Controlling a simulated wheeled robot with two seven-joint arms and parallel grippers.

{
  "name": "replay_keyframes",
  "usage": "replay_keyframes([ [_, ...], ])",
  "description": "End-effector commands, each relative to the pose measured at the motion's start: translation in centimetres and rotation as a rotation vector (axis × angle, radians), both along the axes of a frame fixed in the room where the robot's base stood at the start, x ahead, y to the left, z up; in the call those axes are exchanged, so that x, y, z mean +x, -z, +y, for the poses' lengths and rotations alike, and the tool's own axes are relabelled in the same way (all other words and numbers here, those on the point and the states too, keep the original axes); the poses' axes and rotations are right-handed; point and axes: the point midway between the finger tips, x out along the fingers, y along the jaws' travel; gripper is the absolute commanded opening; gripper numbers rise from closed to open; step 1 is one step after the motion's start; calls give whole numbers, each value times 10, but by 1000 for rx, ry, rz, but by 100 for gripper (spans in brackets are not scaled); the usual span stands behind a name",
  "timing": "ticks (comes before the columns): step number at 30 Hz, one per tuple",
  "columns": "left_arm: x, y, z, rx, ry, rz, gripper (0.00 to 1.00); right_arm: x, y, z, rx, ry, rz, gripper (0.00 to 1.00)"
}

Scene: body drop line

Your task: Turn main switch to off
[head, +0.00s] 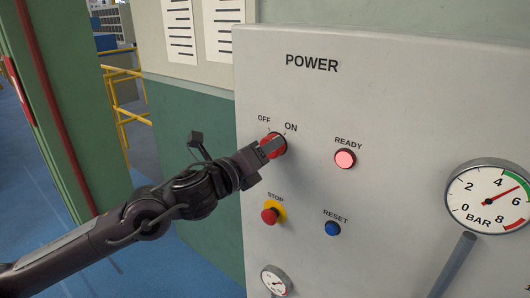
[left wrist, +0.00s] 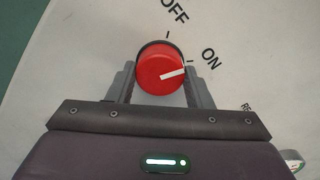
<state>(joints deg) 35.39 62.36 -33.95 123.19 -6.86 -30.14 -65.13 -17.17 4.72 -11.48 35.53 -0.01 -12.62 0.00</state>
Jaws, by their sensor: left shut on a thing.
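The main switch is a red round knob (head: 273,144) on the grey POWER panel, under the OFF and ON marks. In the left wrist view the red knob (left wrist: 160,72) has a white pointer line aimed toward the ON mark. My left gripper (head: 268,147) is shut on the knob, with one finger on each side of it, as the left wrist view also shows (left wrist: 160,86). In the head view the gripper partly covers the knob. My right gripper is not in view.
The panel (head: 380,110) also bears a lit READY lamp (head: 345,158), a red STOP button (head: 269,216) on yellow, a blue RESET button (head: 332,228), a large BAR gauge (head: 490,197) and a small gauge (head: 275,280). A dark lever (head: 453,264) stands at lower right.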

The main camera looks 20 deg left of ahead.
Motion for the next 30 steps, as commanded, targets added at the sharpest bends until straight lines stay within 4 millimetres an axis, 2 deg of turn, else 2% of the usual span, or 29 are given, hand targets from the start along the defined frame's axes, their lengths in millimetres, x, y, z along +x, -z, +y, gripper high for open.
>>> replay_keyframes([
  [18, 0, 1, 0, -550, -1, 201, 23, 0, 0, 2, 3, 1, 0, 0],
  [30, 0, 1, 0, -823, -2, 301, 23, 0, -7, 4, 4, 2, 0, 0],
])
